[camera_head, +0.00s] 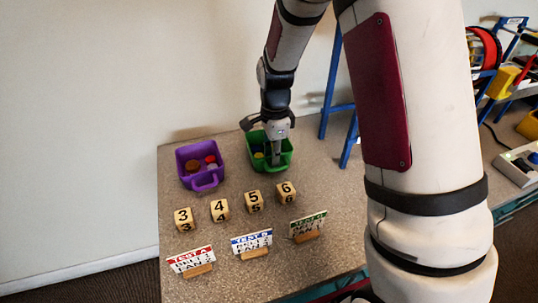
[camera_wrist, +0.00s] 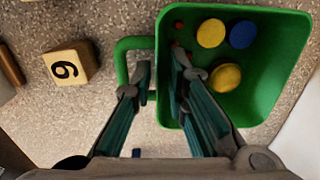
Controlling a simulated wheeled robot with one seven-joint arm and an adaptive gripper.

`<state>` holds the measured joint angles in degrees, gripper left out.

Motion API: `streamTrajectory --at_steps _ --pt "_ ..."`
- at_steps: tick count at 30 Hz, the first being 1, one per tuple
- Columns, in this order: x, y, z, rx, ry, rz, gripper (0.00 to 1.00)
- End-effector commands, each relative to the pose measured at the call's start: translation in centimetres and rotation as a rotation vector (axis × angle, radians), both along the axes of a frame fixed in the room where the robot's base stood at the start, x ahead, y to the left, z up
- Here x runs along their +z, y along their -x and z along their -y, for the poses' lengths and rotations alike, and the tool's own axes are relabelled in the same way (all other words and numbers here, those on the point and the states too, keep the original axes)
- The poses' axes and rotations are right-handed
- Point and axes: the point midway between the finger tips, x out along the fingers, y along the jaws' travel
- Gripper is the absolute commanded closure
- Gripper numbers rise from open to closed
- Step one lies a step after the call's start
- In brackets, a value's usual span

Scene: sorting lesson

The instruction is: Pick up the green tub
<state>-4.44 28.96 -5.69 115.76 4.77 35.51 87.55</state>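The green tub (camera_head: 287,158) stands on the table, at the back right of the tabletop, with its loop handle (camera_wrist: 122,62) on the left in the wrist view. In the wrist view the tub (camera_wrist: 290,70) holds yellow and blue discs and small red pieces. My gripper (camera_wrist: 162,66) is open and points down over the tub's handle-side wall. One finger is over the handle's loop, the other on the inner side of the wall. A gap shows between the fingers. In the head view my gripper (camera_head: 276,157) partly hides the tub. Contact with the wall cannot be told.
A purple tub (camera_head: 203,180) with red and brown pieces stands left of the green one. Numbered wooden blocks (camera_head: 254,201) stand in a row in front, the 6 block (camera_wrist: 68,63) nearest. Test cards (camera_head: 252,242) stand nearer the front. A blue frame (camera_head: 335,107) rises behind right.

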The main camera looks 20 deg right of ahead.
Motion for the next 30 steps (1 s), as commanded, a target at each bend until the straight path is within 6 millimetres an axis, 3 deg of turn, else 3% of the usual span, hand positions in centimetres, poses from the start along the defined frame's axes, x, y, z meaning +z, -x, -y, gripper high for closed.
streamTrajectory --at_steps 3,10,13,26,30 --pt "-1.0 0.0 0.0 -0.001 0.000 -0.001 0.85" --pt "-1.0 0.0 0.0 0.000 0.000 0.000 0.85" --pt "-1.0 0.0 0.0 0.000 0.000 0.000 1.00" --pt "-1.0 0.1 0.0 0.000 0.000 -0.002 1.00" --pt "0.1 0.1 0.0 0.001 0.000 -0.001 1.00"
